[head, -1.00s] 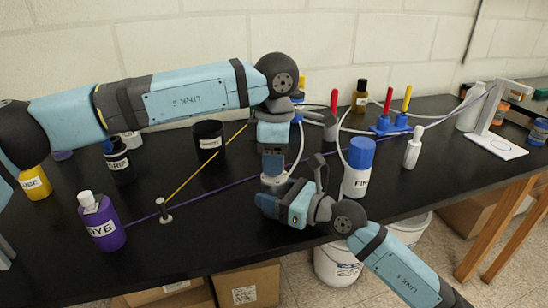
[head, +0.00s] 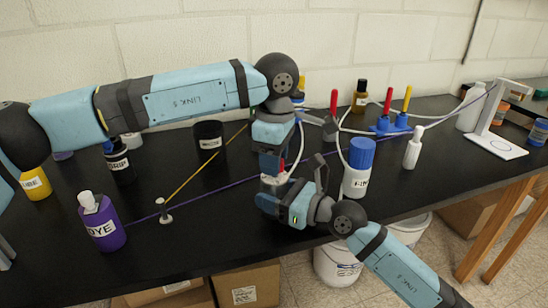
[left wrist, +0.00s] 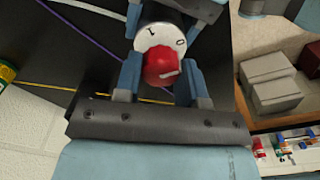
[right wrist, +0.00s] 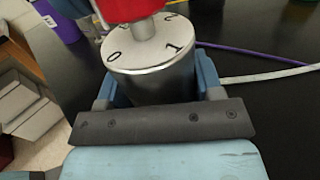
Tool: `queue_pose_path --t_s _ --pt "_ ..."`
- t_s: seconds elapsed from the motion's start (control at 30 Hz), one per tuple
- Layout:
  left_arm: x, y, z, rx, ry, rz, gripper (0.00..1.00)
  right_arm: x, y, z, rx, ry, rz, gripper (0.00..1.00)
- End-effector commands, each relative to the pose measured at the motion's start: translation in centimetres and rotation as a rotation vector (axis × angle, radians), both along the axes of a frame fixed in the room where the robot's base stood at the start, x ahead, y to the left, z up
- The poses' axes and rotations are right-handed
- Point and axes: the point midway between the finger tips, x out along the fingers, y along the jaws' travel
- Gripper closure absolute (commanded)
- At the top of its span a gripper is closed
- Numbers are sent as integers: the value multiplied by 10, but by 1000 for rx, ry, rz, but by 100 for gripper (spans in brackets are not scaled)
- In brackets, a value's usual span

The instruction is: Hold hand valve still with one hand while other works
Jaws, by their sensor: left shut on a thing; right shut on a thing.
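The hand valve stands on the black table, with a grey round body (right wrist: 158,86) and a white dial (right wrist: 140,48) marked with numbers. On top is a red knob (left wrist: 162,70). In the head view a bit of the valve (head: 273,179) shows between my grippers. My left gripper (left wrist: 158,76) comes from above and is shut on the red knob. My right gripper (right wrist: 155,90) comes in low from the side and is shut on the grey body, below the dial. The fingers hide much of the valve in the head view.
A blue-capped white bottle (head: 358,168) stands close right of the grippers. A purple dye bottle (head: 102,222), black cup (head: 208,142) and small post (head: 164,212) stand left. Purple and yellow cords cross the table. Red and yellow handled valves (head: 391,122) stand behind right.

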Motion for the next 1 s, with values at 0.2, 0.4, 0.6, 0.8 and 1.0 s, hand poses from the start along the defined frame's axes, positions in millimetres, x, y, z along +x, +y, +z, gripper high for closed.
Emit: queue_pose_path --t_s 0.2,0.4,0.6,0.8,1.0 --pt "-1 -1 0 -1 1 -3 37 1 -1 -2 -2 3 -2 67" --pt "-1 -1 0 -1 1 -1 37 1 0 -1 -2 2 -1 67" --pt "0 -1 19 -3 -2 0 37 0 0 -1 -2 2 -1 67" --pt "-1 -2 61 -2 -2 -1 37 0 0 -1 -2 2 0 67" --pt "-2 -3 99 -2 -2 -1 37 0 0 -1 -1 2 0 67"
